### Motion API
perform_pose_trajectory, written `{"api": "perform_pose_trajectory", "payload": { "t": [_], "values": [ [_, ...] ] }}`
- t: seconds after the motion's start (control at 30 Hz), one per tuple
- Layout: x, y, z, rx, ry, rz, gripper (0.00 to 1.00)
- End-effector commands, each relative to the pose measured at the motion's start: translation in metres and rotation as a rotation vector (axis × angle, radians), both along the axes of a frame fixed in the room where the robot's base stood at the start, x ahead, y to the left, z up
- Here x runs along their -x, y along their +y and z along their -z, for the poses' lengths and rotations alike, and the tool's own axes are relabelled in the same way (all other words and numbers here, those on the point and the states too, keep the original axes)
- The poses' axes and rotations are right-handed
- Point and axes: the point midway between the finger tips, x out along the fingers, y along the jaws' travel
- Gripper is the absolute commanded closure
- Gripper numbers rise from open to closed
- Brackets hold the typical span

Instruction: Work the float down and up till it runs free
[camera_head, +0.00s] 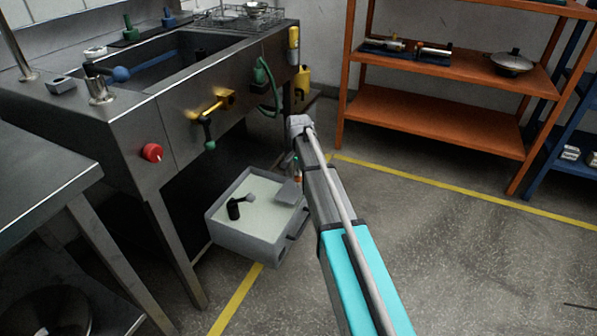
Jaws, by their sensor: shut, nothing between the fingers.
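A blue ball (121,74) on a dark arm, which looks like the float, sits at the left end of the steel sink basin (165,77). The dark arm runs from the ball toward the left rim. I cannot tell whether the ball touches water. My arm reaches up from the bottom right, and its visible end stops right of the sink unit, well apart from the ball. My gripper does not show; the far side of the arm's end is hidden.
A grey box (221,231) with pale contents and a black fitting stands below the sink front. A red knob (152,152) and yellow valve handle (211,107) stick out of the front. Orange shelving (435,122) stands behind. The floor at right is clear.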

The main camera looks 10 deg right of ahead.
Motion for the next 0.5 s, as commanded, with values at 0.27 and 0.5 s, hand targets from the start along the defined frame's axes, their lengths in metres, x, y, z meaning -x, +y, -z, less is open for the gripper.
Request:
{"api": "perform_pose_trajectory", "payload": {
  "t": [0.27, 0.5],
  "values": [
    [0.0, 0.0, 0.024, 0.0, 0.0, 0.0, 1.0],
    [0.001, 0.0, 0.024, 0.0, 0.001, 0.0, 1.0]
  ]
}}
